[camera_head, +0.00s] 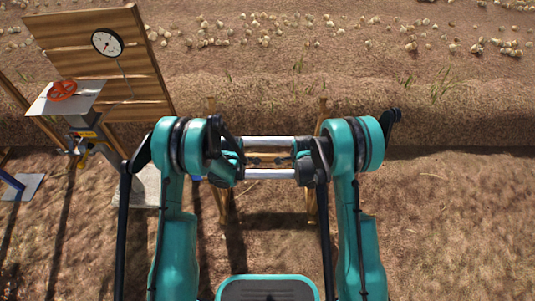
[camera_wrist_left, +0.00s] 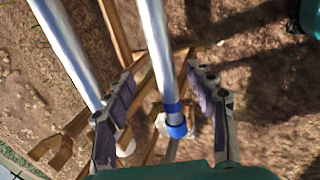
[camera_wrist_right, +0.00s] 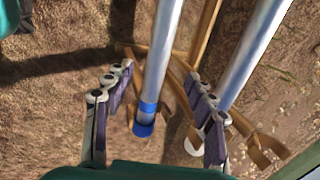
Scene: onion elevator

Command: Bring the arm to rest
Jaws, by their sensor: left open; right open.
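My left arm and my right arm reach forward in the head view, and their grippers face each other in the middle. My left gripper (camera_head: 232,163) is open; in its wrist view (camera_wrist_left: 162,88) a silver tube with a blue band (camera_wrist_left: 158,50) passes between the spread fingers. My right gripper (camera_head: 308,165) is open too; in its wrist view (camera_wrist_right: 160,88) a silver tube with a blue band (camera_wrist_right: 164,45) runs between its fingers. Neither gripper visibly presses on a tube. The head view shows an upper silver bar (camera_head: 270,142) and a lower one (camera_head: 270,174); the grippers hide their ends.
Wooden struts (camera_wrist_left: 115,30) stand below the tubes. At the left of the head view are a wooden board with a gauge (camera_head: 107,42) and a small table (camera_head: 45,104) with a red handwheel (camera_head: 62,90). Pale onions (camera_head: 410,47) lie along the far field. Bare soil lies to the right.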

